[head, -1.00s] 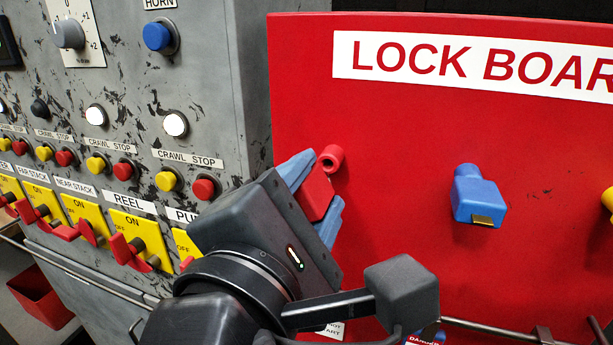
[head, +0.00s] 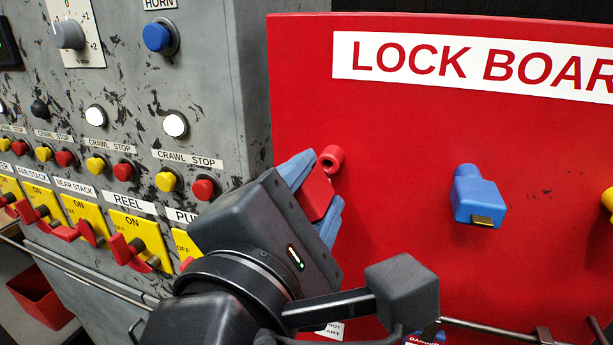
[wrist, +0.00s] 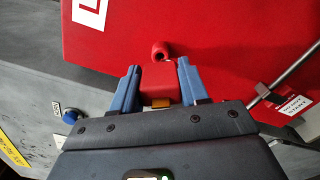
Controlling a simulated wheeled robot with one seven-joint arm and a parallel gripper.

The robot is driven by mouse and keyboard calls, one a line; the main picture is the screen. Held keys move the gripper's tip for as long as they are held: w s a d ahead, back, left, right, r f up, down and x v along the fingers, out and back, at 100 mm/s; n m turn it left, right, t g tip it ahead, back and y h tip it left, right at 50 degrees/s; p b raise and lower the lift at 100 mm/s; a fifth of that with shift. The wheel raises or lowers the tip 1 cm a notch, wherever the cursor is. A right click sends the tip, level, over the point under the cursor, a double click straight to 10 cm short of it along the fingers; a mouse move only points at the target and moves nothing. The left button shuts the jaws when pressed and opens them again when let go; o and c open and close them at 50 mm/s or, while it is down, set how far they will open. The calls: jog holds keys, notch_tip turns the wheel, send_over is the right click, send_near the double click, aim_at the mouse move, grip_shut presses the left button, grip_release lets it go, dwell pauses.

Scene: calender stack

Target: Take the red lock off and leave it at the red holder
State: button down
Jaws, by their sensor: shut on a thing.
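The red lock (head: 316,192) is between the blue fingers of my gripper (head: 312,195), close in front of the red lock board (head: 400,270). The red holder (head: 331,157), a short round peg with a hole, sticks out of the board just above the lock. In the wrist view the lock (wrist: 158,80) is gripped on both sides by the fingers of my gripper (wrist: 158,86), with a brass-coloured part at its lower edge. The holder (wrist: 160,51) is right at the lock's top edge there. I cannot tell whether the lock hangs on it.
A blue lock (head: 478,196) hangs on the board to the right, and a yellow one (head: 608,200) is at the right edge. The grey control panel (head: 215,100) with buttons and yellow switches stands left.

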jog(key=shift+x, duration=1.55)
jog(key=shift+c, duration=2.4)
grip_release()
jog(key=shift+o, duration=0.2)
jog(key=v, duration=0.7)
